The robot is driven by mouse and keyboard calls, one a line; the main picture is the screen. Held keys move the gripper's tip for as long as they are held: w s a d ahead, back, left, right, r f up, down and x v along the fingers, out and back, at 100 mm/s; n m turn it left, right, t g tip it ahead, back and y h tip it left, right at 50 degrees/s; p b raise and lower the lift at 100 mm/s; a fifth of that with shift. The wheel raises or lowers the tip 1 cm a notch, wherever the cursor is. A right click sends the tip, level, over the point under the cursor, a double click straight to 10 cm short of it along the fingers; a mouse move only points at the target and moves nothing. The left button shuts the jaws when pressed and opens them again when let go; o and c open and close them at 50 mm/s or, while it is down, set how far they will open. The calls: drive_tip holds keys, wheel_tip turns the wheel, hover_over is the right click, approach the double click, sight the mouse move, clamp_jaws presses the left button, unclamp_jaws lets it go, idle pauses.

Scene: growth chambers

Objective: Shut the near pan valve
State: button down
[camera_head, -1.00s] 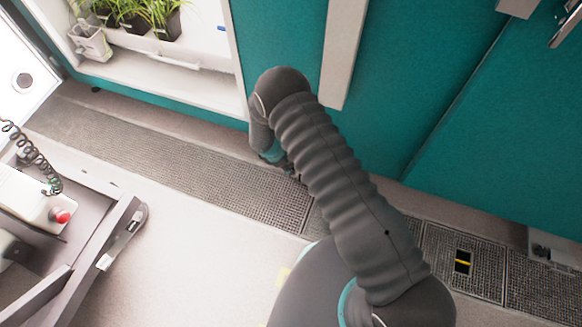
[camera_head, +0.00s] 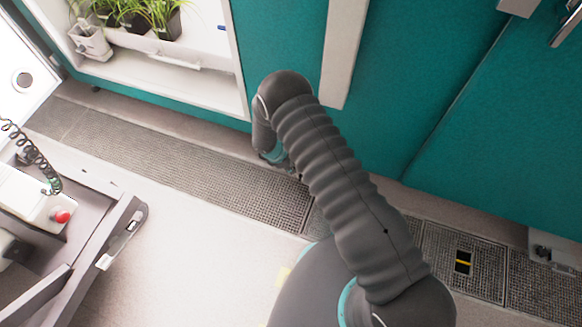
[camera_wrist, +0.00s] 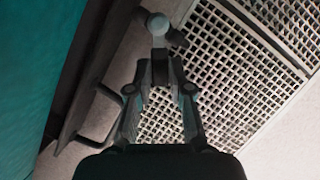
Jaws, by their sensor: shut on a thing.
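My gripper (camera_wrist: 160,68) shows in the wrist view with its fingers drawn together at the tips. They are shut on the near pan valve (camera_wrist: 159,25), a small grey fitting with a pale round end, low beside the chamber base and in front of the floor grating. The fingers hide part of the valve, so its handle angle is hard to tell. In the head view my gripper is low by the teal chamber front, largely hidden behind my arm, and I cannot make out the valve there.
The teal chamber wall (camera_head: 420,90) stands close beside my arm. Metal floor grating (camera_head: 190,165) runs along its foot. An open chamber bay with potted plants (camera_head: 150,15) is at upper left. A cart with a red button (camera_head: 62,216) stands at left. Pale floor between is clear.

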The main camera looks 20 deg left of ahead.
drive_tip(key=shift+w+a+f+m+g+h+b, duration=0.15)
drive_tip(key=shift+w+m+g+b, duration=0.15)
drive_tip(key=shift+m+b, duration=0.6)
drive_tip(key=shift+w+a+f+m+g+h+b, duration=0.15)
drive_tip(key=shift+w+m+b, duration=0.3)
drive_tip(key=shift+b, duration=0.7)
drive_tip(key=shift+w+m+g+b, duration=0.35)
drive_tip(key=shift+m+g+b, duration=0.1)
drive_tip(key=shift+m+b, duration=0.7)
drive_tip(key=shift+w+r+m+g+b, duration=0.25)
drive_tip(key=shift+w+m+g+b, duration=0.15)
drive_tip(key=shift+m+b, duration=0.55)
drive_tip(key=c, duration=1.1)
unclamp_jaws()
drive_tip(key=shift+o, duration=0.2)
drive_tip(key=shift+a+r, duration=0.1)
drive_tip(key=shift+r, duration=0.05)
drive_tip(key=v, duration=0.7)
drive_tip(key=shift+r, duration=0.35)
